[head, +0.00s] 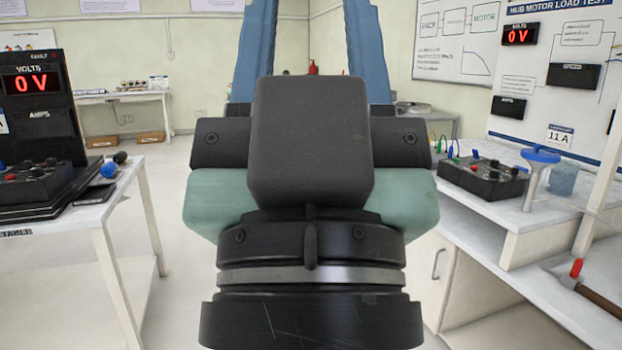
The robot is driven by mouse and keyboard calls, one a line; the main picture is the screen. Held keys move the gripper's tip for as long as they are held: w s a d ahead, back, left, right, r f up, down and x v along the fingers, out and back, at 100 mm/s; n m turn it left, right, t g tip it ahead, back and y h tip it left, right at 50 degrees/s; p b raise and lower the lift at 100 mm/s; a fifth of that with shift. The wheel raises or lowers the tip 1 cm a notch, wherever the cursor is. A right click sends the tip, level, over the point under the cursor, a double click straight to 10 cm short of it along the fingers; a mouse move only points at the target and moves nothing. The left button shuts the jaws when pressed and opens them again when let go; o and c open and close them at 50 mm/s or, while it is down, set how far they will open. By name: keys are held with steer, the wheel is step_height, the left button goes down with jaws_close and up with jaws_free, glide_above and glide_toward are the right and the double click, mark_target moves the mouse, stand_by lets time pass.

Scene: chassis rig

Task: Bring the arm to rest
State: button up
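My arm (310,145) stands large in the middle of the head view, close to the camera. It shows a dark grey block, a pale green housing, black ringed joints below and two blue link bars rising behind. No gripper fingers show. The arm hides the middle of the room, and I cannot tell from this one frame whether it is moving.
At left, a white table (75,225) carries a black meter unit (35,125) reading 0 V. At right, a white bench (480,215) holds a black control box (483,178), a blue-topped stand (541,156) and a red-tipped tool (590,290). Floor shows left of the arm.

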step_height(320, 180, up, 31)
steer(key=p, duration=2.9)
steer(key=shift+d, duration=0.1)
